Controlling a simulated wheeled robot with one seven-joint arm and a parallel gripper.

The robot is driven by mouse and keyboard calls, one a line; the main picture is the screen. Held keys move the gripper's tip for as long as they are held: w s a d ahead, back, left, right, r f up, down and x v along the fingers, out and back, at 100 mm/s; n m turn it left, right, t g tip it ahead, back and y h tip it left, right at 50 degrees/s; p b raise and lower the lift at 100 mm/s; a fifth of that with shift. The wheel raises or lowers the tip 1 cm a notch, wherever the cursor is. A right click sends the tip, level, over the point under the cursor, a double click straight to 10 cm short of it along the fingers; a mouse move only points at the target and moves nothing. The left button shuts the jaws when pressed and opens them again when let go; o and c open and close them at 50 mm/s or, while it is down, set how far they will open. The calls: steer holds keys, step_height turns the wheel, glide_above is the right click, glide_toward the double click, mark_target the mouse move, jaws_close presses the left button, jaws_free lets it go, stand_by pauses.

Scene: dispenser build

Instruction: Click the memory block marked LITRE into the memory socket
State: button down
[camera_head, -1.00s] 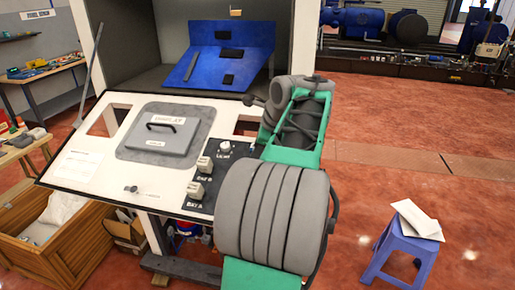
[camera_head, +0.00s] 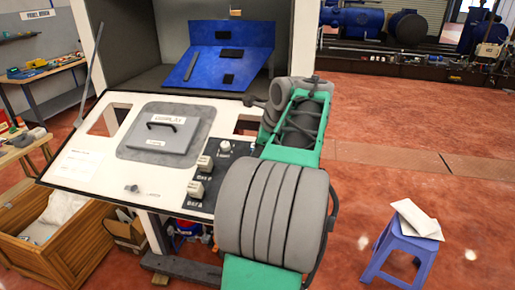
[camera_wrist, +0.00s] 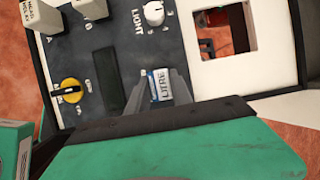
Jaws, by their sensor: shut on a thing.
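My gripper (camera_wrist: 158,92) is shut on the memory block marked LITRE (camera_wrist: 160,84), a small block with a white and blue label, seen in the wrist view. The block sits between the two grey fingertips, over or on the black panel; I cannot tell its height. A dark rectangular slot (camera_wrist: 110,80) lies just left of the gripper in the black panel, apart from the block. It looks like the memory socket, but no label on it can be read. In the head view my arm hides the gripper, the block and this slot.
The black panel (camera_head: 207,178) carries a white LIGHT knob (camera_wrist: 154,13), pale switches (camera_head: 196,189) and a yellow-topped knob (camera_wrist: 70,90). A square opening (camera_wrist: 226,32) is up and right of the gripper. A grey lid (camera_head: 165,135) lies on the white board.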

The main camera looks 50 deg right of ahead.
steer(key=shift+s+f, duration=0.1)
steer(key=shift+f, duration=0.35)
steer(key=c, duration=1.1)
jaws_free()
steer(key=shift+f, duration=0.2)
steer(key=shift+o, duration=0.2)
steer(key=shift+r, duration=0.1)
steer(key=shift+d+r, duration=0.1)
steer(key=shift+r, duration=0.05)
steer(key=o, duration=0.5)
steer(key=shift+r, duration=0.15)
